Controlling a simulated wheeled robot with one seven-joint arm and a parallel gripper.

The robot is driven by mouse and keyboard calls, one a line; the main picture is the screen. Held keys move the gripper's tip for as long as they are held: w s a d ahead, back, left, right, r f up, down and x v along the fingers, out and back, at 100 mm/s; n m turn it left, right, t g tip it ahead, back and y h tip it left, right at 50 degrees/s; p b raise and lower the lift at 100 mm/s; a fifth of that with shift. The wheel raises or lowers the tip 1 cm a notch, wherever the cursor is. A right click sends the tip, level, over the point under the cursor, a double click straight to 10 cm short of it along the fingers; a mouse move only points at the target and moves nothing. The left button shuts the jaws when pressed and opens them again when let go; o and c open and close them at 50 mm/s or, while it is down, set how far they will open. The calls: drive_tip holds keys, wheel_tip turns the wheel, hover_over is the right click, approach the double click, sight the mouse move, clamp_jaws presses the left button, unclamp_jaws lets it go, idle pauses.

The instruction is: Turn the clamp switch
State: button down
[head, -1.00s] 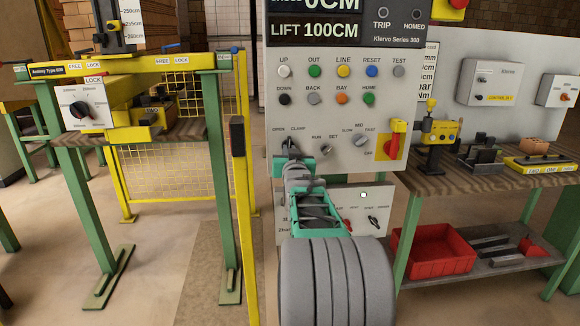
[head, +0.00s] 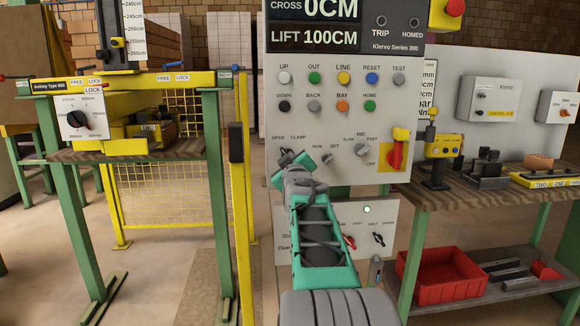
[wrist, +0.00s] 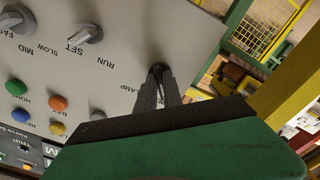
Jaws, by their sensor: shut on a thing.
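The clamp switch (wrist: 157,69) is a dark knob at the left of the control panel (head: 340,130), under the OPEN and CLAMP labels. In the head view my gripper (head: 287,156) reaches up to it and covers most of it, so its pointer direction is hidden. In the wrist view my gripper (wrist: 159,84) has its grey fingers closed around the knob. The gripper is rolled at a slant to the panel.
The RUN/SET knob (head: 327,158) is just right of my gripper. A red and yellow OFF switch (head: 395,154) is farther right. A yellow post (head: 239,200) stands left of the panel. A workbench (head: 470,200) with a red bin (head: 437,282) is at the right.

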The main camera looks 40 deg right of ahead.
drive_tip(key=shift+f, duration=0.1)
idle(0.3)
drive_tip(key=c, duration=1.5)
unclamp_jaws()
drive_tip(key=shift+n, duration=0.3)
drive_tip(key=v, duration=0.8)
drive_tip(key=shift+w, duration=0.1)
